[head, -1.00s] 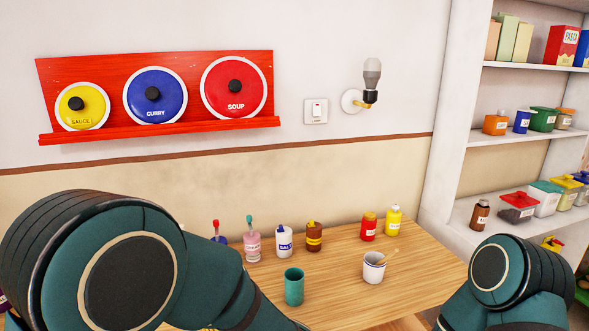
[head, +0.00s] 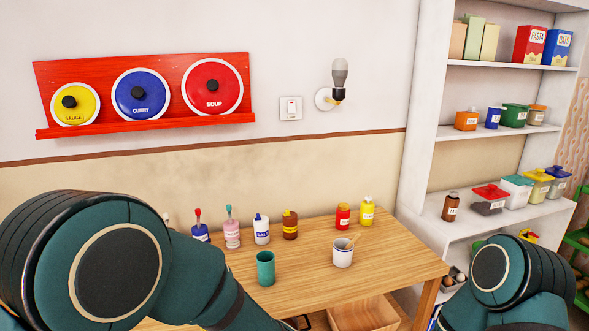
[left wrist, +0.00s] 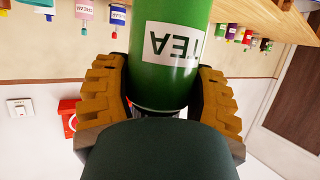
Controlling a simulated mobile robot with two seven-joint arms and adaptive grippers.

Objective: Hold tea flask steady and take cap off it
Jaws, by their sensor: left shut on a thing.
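The green tea flask (left wrist: 172,85), with a white label reading TEA, fills the middle of the left wrist view, where the label appears upside down. My left gripper (left wrist: 160,66) is shut on it, one brown ridged finger on each side. A dark and pale band shows at the flask's lower end in this view; my own teal link covers what lies beyond, so I cannot make out the cap. In the head view my two arms show at the lower left and lower right, but both grippers and the flask are out of sight.
A wooden table (head: 312,262) carries several bottles, a green cup (head: 265,268) and a white cup (head: 342,252). Its middle has clear room. White shelves (head: 485,150) with jars and boxes stand at the right. A red rack (head: 150,126) with three lids hangs on the wall.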

